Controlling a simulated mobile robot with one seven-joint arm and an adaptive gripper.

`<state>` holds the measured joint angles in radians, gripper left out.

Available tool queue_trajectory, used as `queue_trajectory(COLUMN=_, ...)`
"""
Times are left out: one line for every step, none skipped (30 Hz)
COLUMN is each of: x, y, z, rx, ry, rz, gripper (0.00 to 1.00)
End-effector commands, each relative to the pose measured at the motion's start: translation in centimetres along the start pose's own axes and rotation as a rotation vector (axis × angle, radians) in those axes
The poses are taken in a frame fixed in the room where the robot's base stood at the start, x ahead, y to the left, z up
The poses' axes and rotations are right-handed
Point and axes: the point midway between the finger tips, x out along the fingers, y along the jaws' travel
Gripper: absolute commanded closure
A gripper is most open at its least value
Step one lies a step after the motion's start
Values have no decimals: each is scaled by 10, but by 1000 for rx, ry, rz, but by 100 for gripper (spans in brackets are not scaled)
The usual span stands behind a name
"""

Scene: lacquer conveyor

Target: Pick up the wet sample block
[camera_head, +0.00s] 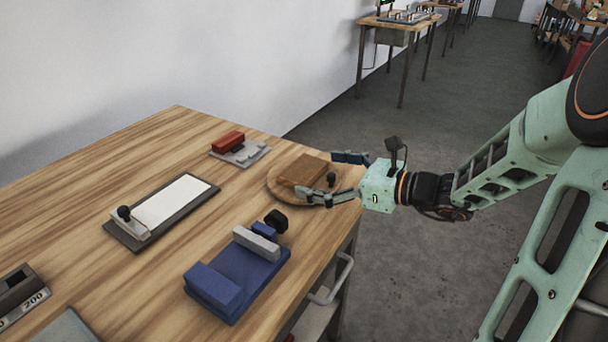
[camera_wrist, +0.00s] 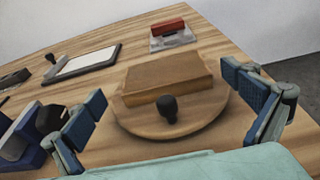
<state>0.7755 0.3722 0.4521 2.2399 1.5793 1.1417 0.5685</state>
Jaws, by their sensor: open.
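A brown wooden block, which looks like the wet sample block (camera_head: 302,170), lies flat on a round wooden board (camera_head: 278,186) near the table's right edge. In the wrist view the block (camera_wrist: 167,78) sits ahead of my gripper, on the round board (camera_wrist: 210,122). A small black knob (camera_wrist: 168,108) stands in front of the block. My gripper (camera_head: 325,177) is open, its blue-padded fingers apart on either side of the board's near part. In the wrist view the gripper (camera_wrist: 172,112) holds nothing, and the block lies beyond the fingertips. I cannot tell whether the block's surface is wet.
A red block on a grey plate (camera_head: 246,156) stands behind the board. A blue fixture with a black knob (camera_head: 240,270) and a framed white panel (camera_head: 175,200) stand to the left. A drawer handle (camera_head: 336,282) juts from the table's side.

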Motion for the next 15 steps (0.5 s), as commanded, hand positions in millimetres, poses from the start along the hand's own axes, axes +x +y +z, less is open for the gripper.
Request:
queue_trajectory(x=10, y=-1, z=-3, rx=-1, ry=-2, rz=3, gripper=0)
queue_trajectory(x=15, y=-2, z=-3, rx=-1, ry=-2, rz=3, gripper=0)
queue_trajectory(x=21, y=-4, z=-3, rx=-2, ry=-2, rz=3, gripper=0)
queue_trajectory(x=25, y=-4, z=-3, rx=-3, ry=-1, rz=3, gripper=0)
queue_trajectory(x=29, y=-4, z=-2, rx=-3, ry=-1, rz=3, gripper=0)
queue_trajectory(x=34, y=-4, z=-2, rx=-2, ry=-1, rz=3, gripper=0)
queue_trajectory(x=37, y=-4, z=-2, rx=-2, ry=0, rz=3, gripper=0)
queue_trajectory(x=39, y=-4, z=-2, rx=-2, ry=1, rz=2, gripper=0)
queue_trajectory(x=41, y=-4, z=-2, rx=-2, ry=1, rz=2, gripper=0)
queue_trajectory(x=42, y=-4, z=-1, rx=-2, ry=0, rz=2, gripper=0)
queue_trajectory(x=42, y=-4, z=-1, rx=-1, ry=0, rz=1, gripper=0)
queue_trajectory(x=42, y=-4, z=0, rx=-1, ry=0, rz=1, gripper=0)
queue_trajectory(x=42, y=-4, z=0, rx=-1, ry=0, rz=1, gripper=0)
queue_trajectory(x=42, y=-4, z=0, rx=-1, ry=0, rz=1, gripper=0)
queue_trajectory(x=42, y=-4, z=0, rx=-1, ry=0, rz=1, gripper=0)
